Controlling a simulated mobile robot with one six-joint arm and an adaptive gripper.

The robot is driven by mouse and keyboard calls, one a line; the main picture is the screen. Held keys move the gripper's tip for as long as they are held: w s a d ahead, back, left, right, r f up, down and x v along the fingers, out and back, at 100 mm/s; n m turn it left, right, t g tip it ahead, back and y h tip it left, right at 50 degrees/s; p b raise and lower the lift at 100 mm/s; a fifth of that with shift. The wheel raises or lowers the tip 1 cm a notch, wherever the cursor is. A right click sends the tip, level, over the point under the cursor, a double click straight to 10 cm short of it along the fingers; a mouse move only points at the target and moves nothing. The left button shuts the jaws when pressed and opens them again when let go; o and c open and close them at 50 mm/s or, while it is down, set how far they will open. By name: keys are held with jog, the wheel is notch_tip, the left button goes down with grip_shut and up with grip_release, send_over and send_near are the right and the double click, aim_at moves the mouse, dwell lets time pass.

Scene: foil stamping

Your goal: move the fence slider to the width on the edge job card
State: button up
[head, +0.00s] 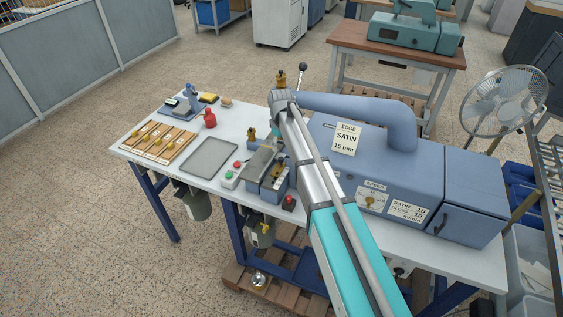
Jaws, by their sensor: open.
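The edge job card (346,138) stands on the blue machine (385,160) and reads EDGE, SATIN, 15 mm. A grey work plate with blue blocks (273,187) is on the machine's left side. Small brass-coloured parts (277,172) show there, but I cannot tell which is the fence slider. No width scale is readable. My arm reaches over the table from the lower right and hides part of this area. My gripper (277,147) is low beside the plate, mostly hidden behind the arm. It is open, and I cannot tell whether it touches anything.
A grey tray (208,156) and a wooden rack of strips (160,142) lie to the left. A button box (231,176) is near the front edge. A speed dial (371,201) and a SATIN/GLOSS card (408,211) are on the machine front.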

aim_at(281, 158)
jog(key=shift+f+b, duration=3.05)
jog(key=shift+f, duration=0.25)
grip_shut()
